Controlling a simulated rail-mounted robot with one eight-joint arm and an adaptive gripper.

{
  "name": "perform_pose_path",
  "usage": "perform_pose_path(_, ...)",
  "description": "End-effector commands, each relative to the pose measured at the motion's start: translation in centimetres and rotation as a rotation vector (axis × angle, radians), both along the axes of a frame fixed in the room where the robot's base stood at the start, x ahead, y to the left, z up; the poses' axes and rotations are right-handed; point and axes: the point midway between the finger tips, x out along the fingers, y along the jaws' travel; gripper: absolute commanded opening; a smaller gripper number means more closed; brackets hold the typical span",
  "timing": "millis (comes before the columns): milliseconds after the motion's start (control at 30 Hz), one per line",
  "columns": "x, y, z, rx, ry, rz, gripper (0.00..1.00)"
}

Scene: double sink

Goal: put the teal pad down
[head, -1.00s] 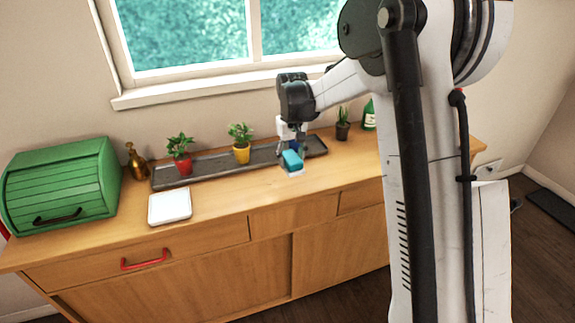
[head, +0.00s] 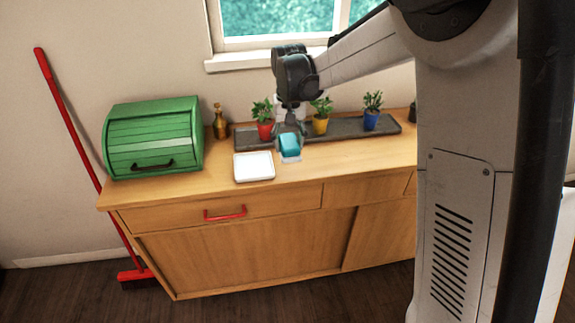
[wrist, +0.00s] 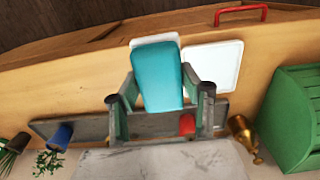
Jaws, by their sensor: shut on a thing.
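The teal pad (head: 290,144) is held in my gripper (head: 289,134), over the wooden counter just right of a white square tray (head: 254,167). A pale layer shows under the pad's lower end and looks like part of it. In the wrist view the teal pad (wrist: 157,75) sits between the two fingers of my gripper (wrist: 163,92), and the white tray (wrist: 213,66) lies beside it, partly behind the pad's edge. The tray looks empty. I cannot tell the exact gap between pad and counter.
A long dark tray (head: 345,127) holds potted plants in red (head: 265,130), yellow (head: 320,126) and blue (head: 371,121) pots behind the pad. A brass bottle (head: 220,124) and green bread box (head: 152,138) stand left. Bare counter (head: 340,157) lies right of the pad.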

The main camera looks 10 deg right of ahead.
Motion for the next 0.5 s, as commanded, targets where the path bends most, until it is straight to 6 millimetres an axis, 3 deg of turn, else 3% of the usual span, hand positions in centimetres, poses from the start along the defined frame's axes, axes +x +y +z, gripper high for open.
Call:
perform_pose_path(167, 0.1, -0.1, -0.2, 0.000, 0.000, -0.008, 0.16)
perform_pose_path(500, 4.4, -4.7, -4.0, 0.000, 0.000, -0.010, 0.16)
